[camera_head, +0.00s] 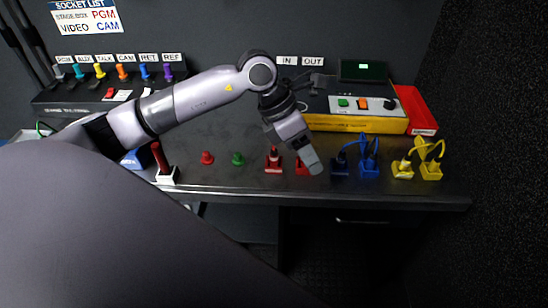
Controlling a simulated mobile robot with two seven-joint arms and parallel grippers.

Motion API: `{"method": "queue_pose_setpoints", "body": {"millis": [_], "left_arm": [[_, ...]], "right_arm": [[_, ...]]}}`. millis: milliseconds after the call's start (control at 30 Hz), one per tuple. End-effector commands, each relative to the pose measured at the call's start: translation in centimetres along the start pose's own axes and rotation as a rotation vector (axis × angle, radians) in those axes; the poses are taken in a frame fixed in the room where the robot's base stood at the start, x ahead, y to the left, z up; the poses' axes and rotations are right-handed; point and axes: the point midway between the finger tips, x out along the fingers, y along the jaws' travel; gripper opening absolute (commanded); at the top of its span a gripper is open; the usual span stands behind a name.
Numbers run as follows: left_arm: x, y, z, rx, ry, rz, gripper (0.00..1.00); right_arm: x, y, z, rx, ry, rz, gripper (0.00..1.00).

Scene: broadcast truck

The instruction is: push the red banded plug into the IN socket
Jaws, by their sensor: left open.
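A red plug with a dark top (273,155) stands in a small red holder near the front of the counter; I cannot make out a band on it. A second red piece (301,169) just to its right is partly hidden by my left gripper (312,167). My left gripper points down and is open, close above that second red piece; I cannot tell if they touch. The IN label (287,60) is on the back wall beside the OUT label (313,61). The sockets below the labels are not clear, with dark parts and my arm around them. My right gripper is not in view.
Blue plugs (369,160) and yellow plugs (431,163) stand in holders to the right. Red (207,158) and green (237,159) knobs are to the left. A yellow-edged box (355,123) and a red tray (417,110) are behind. The counter's front edge (400,200) is close.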

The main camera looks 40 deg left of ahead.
Motion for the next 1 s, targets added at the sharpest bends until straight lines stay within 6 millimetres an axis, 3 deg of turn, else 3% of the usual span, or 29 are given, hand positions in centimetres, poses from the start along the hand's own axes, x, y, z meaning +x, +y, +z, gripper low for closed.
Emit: {"method": "queue_pose_setpoints", "body": {"millis": [33,133,367,833,1000], "left_arm": [[-1.2,1.8,-0.8,-0.001,0.058,0.071,0.51],[-3.1,4.6,-2.4,-0.014,0.164,0.183,0.51],[-5.4,7.4,-4.3,-0.045,0.282,0.302,0.51],[-0.1,9.2,-5.9,-0.047,0.289,0.305,0.51],[0.8,9.5,-6.2,-0.045,0.287,0.307,0.51]], "right_arm": [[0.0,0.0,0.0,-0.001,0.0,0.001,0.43],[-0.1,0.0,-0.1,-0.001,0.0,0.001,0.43],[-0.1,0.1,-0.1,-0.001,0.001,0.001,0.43],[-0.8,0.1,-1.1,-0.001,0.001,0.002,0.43],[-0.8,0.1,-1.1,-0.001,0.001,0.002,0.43]]}}
